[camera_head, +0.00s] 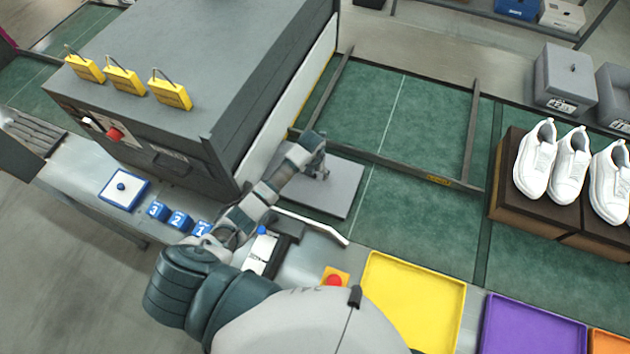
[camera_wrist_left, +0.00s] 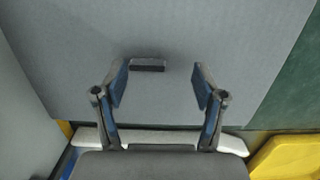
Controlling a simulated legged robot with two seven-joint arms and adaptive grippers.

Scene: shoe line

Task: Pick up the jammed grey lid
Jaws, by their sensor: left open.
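The flat grey lid (camera_head: 338,190) lies on the green conveyor, with its left side close against the pale edge of the big grey machine (camera_head: 225,65). In the left wrist view the lid (camera_wrist_left: 165,105) fills most of the picture, with a small dark handle (camera_wrist_left: 147,65) on it. My left gripper (camera_head: 316,165) is over the lid; in the wrist view the gripper (camera_wrist_left: 160,82) is open, a finger to either side of the handle's line, with nothing between the fingers. I cannot tell the exact height gap. My right gripper is not in view.
A dark rail frame (camera_head: 375,158) crosses the belt just beyond the lid. A white bar (camera_head: 310,223) and a red button (camera_head: 334,281) are on the near side. A yellow tray (camera_head: 415,300) and purple tray (camera_head: 533,325) lie at the front; white shoes (camera_head: 568,165) stand right.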

